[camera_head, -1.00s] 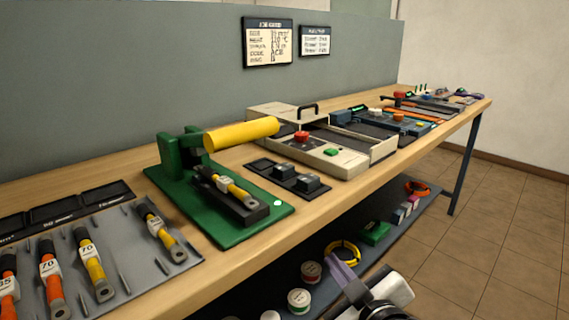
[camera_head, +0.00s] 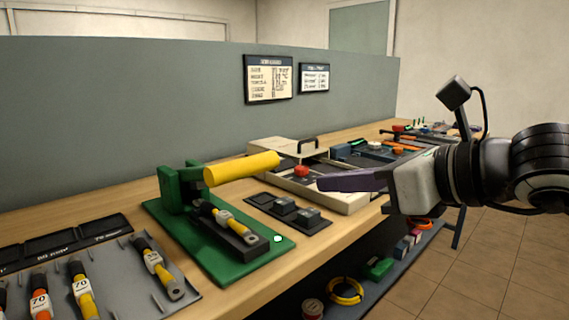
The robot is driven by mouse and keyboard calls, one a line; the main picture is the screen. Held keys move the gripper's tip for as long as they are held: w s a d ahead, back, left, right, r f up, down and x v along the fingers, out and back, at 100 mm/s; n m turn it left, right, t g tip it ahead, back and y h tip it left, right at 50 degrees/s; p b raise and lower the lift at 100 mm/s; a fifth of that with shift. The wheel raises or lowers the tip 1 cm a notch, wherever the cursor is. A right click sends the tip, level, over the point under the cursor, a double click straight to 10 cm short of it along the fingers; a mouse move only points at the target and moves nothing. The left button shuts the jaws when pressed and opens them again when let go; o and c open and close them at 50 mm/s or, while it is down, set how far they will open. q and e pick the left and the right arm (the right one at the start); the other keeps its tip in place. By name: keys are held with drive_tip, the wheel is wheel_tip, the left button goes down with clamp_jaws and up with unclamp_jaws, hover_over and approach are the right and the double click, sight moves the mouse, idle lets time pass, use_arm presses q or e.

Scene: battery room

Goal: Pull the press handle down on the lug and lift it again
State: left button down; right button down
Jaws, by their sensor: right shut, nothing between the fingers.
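The green press (camera_head: 178,224) stands on the wooden bench, left of centre. Its yellow handle (camera_head: 242,169) is raised and sticks out to the right, tilted slightly up. A lug (camera_head: 238,229) with a yellow-and-black cable and a white tag lies in the dark block below the handle. My right gripper (camera_head: 322,184) is shut and empty. It points left in the air, to the right of the handle and apart from it, in front of the beige machine. My left gripper is out of view.
A grey tray (camera_head: 120,272) with several tagged lugs lies at the left. A black holder with dark dies (camera_head: 292,213) sits right of the press. A beige machine (camera_head: 349,202) with a red button stands behind my right gripper. A lower shelf holds coloured rolls.

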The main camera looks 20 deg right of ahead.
sight(276, 163)
drive_tip(key=w+a+p, duration=0.1)
drive_tip(key=w, duration=0.2)
drive_tip(key=w+a+p, duration=0.1)
drive_tip(key=w, duration=0.3)
drive_tip(key=w+a+p, duration=0.1)
drive_tip(key=w+p, duration=0.1)
drive_tip(key=w, duration=0.1)
drive_tip(key=shift+w+a, duration=0.3)
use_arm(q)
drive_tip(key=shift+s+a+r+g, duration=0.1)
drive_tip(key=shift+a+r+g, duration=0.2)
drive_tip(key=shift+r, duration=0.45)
use_arm(e)
drive_tip(key=shift+w, duration=0.15)
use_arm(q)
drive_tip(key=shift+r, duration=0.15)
use_arm(e)
drive_tip(key=shift+r, duration=0.15)
